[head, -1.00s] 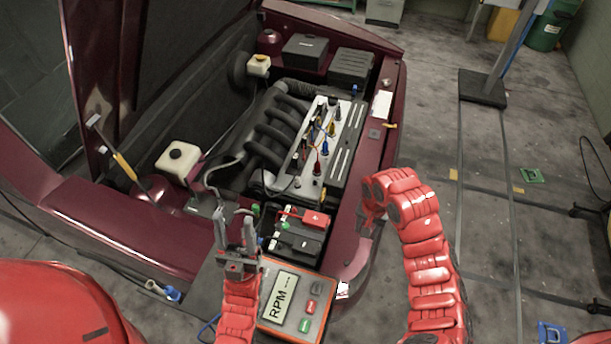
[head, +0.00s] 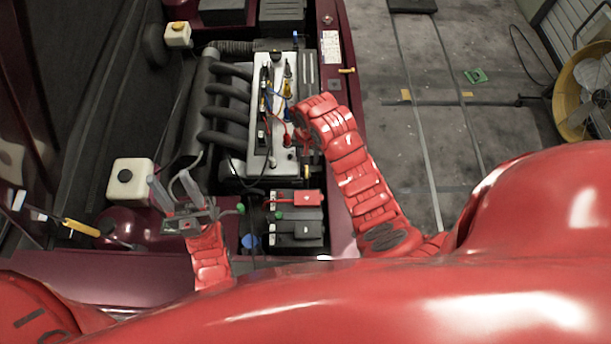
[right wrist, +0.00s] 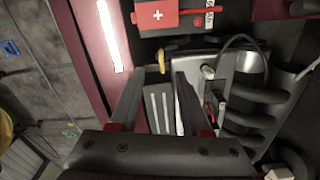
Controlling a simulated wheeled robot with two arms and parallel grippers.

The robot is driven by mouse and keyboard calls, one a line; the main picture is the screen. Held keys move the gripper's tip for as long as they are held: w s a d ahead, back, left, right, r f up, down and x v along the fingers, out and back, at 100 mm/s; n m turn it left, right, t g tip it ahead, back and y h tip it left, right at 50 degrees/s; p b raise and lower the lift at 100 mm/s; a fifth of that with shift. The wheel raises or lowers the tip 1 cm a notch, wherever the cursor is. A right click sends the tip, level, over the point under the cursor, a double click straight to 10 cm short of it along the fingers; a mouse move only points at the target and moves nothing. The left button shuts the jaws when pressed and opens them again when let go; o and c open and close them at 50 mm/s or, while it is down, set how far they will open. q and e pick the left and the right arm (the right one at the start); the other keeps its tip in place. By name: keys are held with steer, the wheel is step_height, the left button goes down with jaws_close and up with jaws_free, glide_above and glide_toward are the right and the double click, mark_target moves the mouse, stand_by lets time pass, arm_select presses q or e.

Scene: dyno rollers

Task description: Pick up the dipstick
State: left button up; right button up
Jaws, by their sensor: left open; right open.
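A small yellow loop handle, which looks like the dipstick (right wrist: 162,61), stands at the end of the engine cover in the right wrist view. Its lower part is hidden. My right gripper (right wrist: 158,82) is open and empty. The handle shows between its fingertips, a little beyond them and not visibly touched. In the head view my right arm (head: 350,165) reaches over the engine's right edge, and its jaws are mostly hidden by the wrist. My left gripper (head: 172,187) is open and empty, near the white reservoir (head: 129,184).
The engine cover (head: 265,85) carries several coloured leads and plugs. A battery with a red terminal cover (head: 306,199) sits in front of the engine. Black intake pipes (head: 228,107) lie left of the cover. The maroon fender (head: 344,100) runs along the right side.

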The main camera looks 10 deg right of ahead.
step_height(320, 180, down, 9)
steer(key=b, duration=0.3)
steer(key=shift+w+r+b, duration=0.1)
steer(key=shift+r+b, duration=0.05)
steer(key=shift+b, duration=0.15)
steer(key=f+b, duration=0.3)
steer(key=f, duration=0.2)
steer(key=shift+w+f+b, duration=0.1)
steer(key=shift+w+b, duration=0.1)
steer(key=shift+b, duration=0.2)
steer(key=shift+c, duration=0.6)
jaws_close()
